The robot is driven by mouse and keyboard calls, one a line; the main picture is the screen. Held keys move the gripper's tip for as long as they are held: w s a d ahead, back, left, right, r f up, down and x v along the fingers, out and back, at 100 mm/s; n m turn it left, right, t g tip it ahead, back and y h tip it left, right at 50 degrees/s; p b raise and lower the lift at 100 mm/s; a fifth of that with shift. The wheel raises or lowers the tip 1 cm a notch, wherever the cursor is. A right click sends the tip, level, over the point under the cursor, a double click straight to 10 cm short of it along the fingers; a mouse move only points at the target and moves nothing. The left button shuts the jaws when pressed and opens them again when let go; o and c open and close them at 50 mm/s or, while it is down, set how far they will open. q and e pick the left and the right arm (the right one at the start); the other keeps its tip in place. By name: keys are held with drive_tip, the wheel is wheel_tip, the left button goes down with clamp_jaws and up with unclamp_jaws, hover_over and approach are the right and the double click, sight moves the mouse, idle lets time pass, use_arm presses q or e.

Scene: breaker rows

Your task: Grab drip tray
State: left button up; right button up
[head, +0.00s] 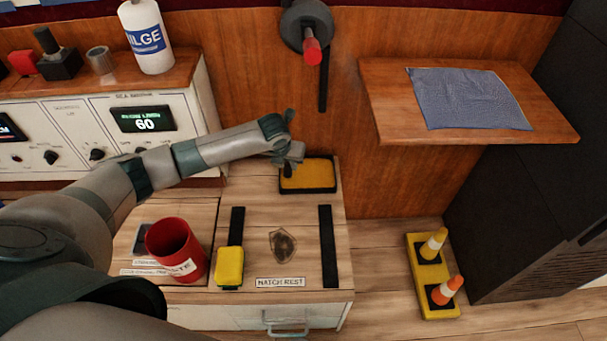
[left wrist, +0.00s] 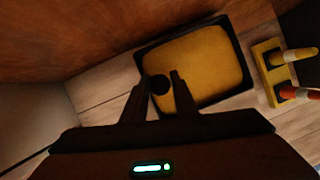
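The drip tray is a shallow black-rimmed tray with a yellow inside (head: 314,173), lying at the back right of the wooden counter top against the wood panel. It also shows in the left wrist view (left wrist: 208,62), with a round black knob (left wrist: 160,85) near its edge. My left gripper (head: 291,166) is over the tray's left end. In the left wrist view its two fingers (left wrist: 156,84) are apart, one on either side of the knob. I cannot tell whether they touch it. My right gripper is not in view.
A red mug (head: 174,247), a yellow block (head: 229,267) and black strips share the counter. A wooden shelf (head: 450,135) with a blue cloth (head: 465,98) juts out at the right. A yellow stand with small cones (head: 431,299) is on the floor.

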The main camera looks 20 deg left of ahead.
use_arm(q)
clamp_jaws()
drive_tip(key=shift+w, duration=0.1)
idle(1.1)
